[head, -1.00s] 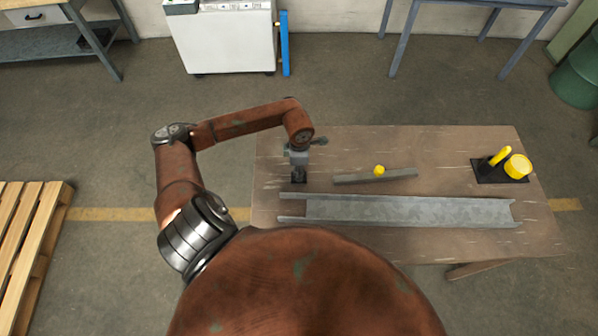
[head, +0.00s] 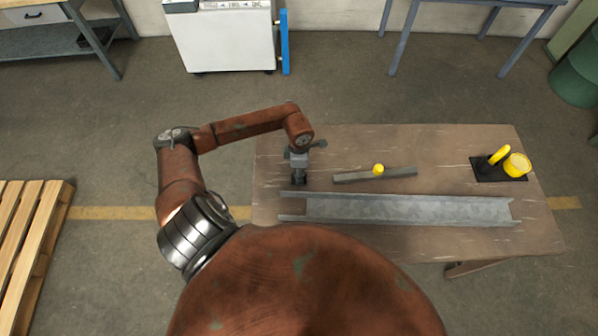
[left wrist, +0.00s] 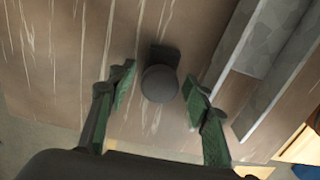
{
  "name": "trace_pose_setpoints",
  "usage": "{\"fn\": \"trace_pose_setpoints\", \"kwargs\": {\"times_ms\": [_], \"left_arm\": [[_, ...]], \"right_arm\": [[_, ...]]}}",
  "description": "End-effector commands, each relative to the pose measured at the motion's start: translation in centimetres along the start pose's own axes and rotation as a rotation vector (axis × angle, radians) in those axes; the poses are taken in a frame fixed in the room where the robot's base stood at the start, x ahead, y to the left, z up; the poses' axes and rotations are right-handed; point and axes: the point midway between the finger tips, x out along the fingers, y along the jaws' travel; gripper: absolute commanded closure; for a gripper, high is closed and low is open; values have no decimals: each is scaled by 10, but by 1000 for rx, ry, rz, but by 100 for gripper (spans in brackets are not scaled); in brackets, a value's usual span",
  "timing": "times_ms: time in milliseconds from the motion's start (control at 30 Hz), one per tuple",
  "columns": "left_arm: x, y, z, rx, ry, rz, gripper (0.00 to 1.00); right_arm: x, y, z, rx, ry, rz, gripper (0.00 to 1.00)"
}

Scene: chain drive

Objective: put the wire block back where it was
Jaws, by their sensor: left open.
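A small dark block with a round knob (left wrist: 160,84) stands on the table and shows in the left wrist view; I take it for the wire block, though no wire shows. My left gripper (left wrist: 158,88) is open, with one green-padded finger on each side of the knob and a gap on both sides. In the head view my left gripper (head: 299,180) points down over the table's left part and hides most of the block. My right gripper is not in view.
A grey bar with a yellow knob (head: 378,169) lies right of my gripper on the wooden table (head: 440,150). A long metal channel (head: 400,209) lies along the near side. A dark pad (head: 484,175) with yellow items sits at the right. The table's back is clear.

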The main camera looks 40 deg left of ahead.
Motion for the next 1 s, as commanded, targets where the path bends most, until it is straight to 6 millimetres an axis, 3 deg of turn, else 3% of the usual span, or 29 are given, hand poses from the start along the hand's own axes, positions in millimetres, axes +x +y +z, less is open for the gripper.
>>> {"fn": "trace_pose_setpoints", "kwargs": {"times_ms": [233,700,1000], "left_arm": [[-19,2,1,0,-2,6,54],[-108,1,0,0,-1,3,54],[-124,0,0,0,0,1,54]], "right_arm": [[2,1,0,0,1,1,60],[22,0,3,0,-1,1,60],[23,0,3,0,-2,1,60]]}}
